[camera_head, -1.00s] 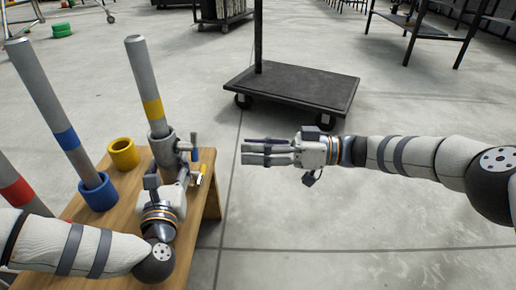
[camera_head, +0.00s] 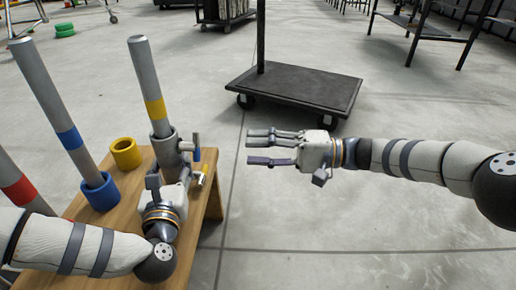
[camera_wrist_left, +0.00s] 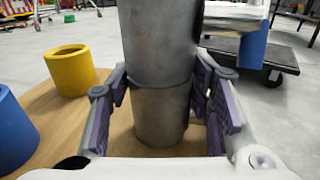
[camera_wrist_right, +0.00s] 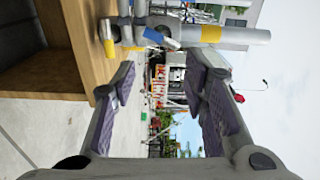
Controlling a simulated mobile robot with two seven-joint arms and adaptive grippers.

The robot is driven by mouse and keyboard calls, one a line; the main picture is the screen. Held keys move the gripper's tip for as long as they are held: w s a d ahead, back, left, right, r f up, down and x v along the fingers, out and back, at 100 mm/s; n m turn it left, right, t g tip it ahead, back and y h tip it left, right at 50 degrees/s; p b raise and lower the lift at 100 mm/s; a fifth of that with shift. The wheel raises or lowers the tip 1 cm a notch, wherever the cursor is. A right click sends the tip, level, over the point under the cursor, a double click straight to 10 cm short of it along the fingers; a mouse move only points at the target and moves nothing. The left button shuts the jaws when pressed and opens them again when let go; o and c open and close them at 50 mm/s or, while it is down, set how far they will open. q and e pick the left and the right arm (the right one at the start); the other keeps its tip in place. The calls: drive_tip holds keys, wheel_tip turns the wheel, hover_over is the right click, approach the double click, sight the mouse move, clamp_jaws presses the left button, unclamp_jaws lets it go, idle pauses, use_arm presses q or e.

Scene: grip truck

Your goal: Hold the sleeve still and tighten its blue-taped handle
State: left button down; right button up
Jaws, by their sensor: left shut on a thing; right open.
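The grey metal sleeve (camera_head: 168,152) stands upright at the table's right end, with a yellow-banded grey pole (camera_head: 149,82) in it. Its blue-taped handle (camera_head: 196,152) sticks out on the right side. A yellow-taped handle (camera_head: 203,178) sits lower. My left gripper (camera_head: 170,170) is shut on the sleeve; the left wrist view shows its purple pads on both sides of the sleeve (camera_wrist_left: 160,112). My right gripper (camera_head: 260,147) is open and empty, to the right of the handles and apart from them. The right wrist view shows the blue-taped handle (camera_wrist_right: 158,38) beyond its fingers.
On the wooden table (camera_head: 118,235) stand a yellow ring (camera_head: 125,155) and a blue cup (camera_head: 101,194) holding a blue-banded pole (camera_head: 60,125). A red-banded pole (camera_head: 20,188) is at the left. A black cart (camera_head: 300,88) stands on the floor behind. Space around my right gripper is clear.

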wheel_tip(320, 180, down, 3)
drive_tip(key=s+a+n, duration=0.1)
drive_tip(key=s+a, duration=0.1)
drive_tip(key=s, duration=0.1)
drive_tip(key=n+t+h, duration=0.1)
drive_tip(key=n+t, duration=0.3)
drive_tip(key=n, duration=0.5)
approach(198, 140)
drive_tip(key=x, duration=1)
drive_tip(key=shift+w+a, duration=0.1)
drive_tip(key=shift+a, duration=0.2)
clamp_jaws()
